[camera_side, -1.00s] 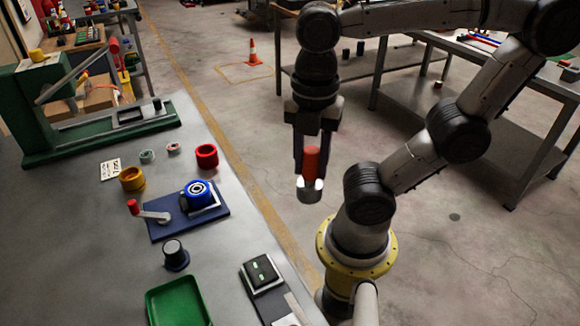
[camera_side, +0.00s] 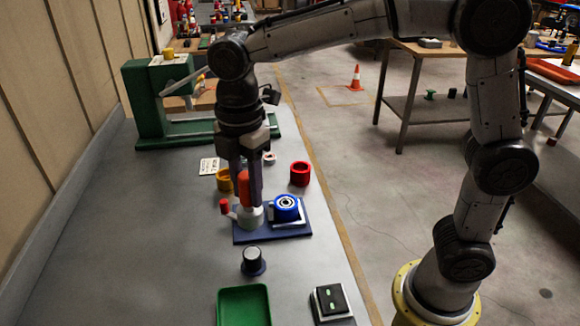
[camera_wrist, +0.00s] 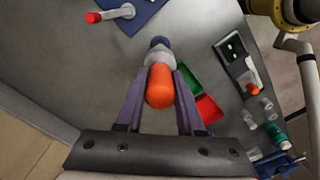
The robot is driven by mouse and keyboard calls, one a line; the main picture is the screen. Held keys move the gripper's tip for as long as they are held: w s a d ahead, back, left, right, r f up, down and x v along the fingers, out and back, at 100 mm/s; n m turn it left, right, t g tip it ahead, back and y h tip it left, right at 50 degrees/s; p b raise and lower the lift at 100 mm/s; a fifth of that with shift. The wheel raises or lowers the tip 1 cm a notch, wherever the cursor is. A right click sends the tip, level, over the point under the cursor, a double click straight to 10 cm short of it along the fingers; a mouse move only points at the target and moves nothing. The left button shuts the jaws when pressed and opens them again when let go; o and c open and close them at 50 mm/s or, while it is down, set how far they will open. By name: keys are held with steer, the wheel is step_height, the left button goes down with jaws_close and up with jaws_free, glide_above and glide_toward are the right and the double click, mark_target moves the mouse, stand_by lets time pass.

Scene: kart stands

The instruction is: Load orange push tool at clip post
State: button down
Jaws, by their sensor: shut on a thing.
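My gripper (camera_side: 247,203) is shut on the orange push tool (camera_side: 244,188), which is upright with a pale metal lower end. In the side view it overlaps the blue base plate (camera_side: 250,236) on the bench; I cannot tell whether the tool touches anything. In the wrist view the tool (camera_wrist: 160,88) sits between the two fingers. A dark post with a grey cap and blue foot (camera_side: 253,262) stands in front of the plate. It may be the clip post; I cannot tell. In the wrist view a blue piece shows just beyond the tool's collar.
The plate carries a blue ring bearing (camera_side: 287,207) and a red-knobbed lever (camera_side: 225,207). A green tray (camera_side: 243,306) and a black box (camera_side: 331,300) are in front. The bench's left side is clear.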

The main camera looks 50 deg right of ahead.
mark_target(248, 226)
steer(key=shift+a+f, duration=0.2)
steer(key=shift+f, duration=0.35)
steer(key=shift+a+f, duration=0.2)
steer(key=shift+f, duration=3)
steer(key=shift+f, duration=0.55)
steer(key=shift+r, duration=3.55)
